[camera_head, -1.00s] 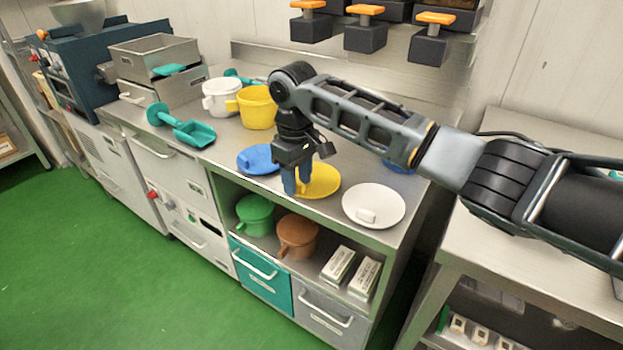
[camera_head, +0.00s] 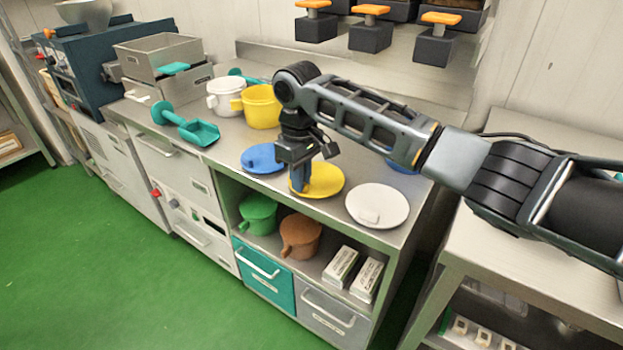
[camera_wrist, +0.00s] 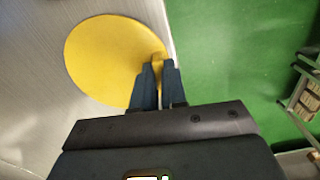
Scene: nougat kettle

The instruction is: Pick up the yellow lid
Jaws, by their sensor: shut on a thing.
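The yellow lid (camera_head: 325,181) is a flat round disc lying on the steel counter, close to its front edge. It also shows in the wrist view (camera_wrist: 105,58), where its small handle (camera_wrist: 158,60) reaches between my fingers. My gripper (camera_head: 300,182) points down at the lid's front left side. In the wrist view my gripper (camera_wrist: 160,75) is shut on the lid's handle. The fingers hide part of the lid's rim, and I cannot tell whether the lid is clear of the counter.
A blue lid (camera_head: 262,158) lies to the left and a white lid (camera_head: 377,206) to the right. A yellow pot (camera_head: 262,107) and a white pot (camera_head: 222,97) stand behind. The shelf below holds a green pot (camera_head: 258,212) and a brown pot (camera_head: 301,236).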

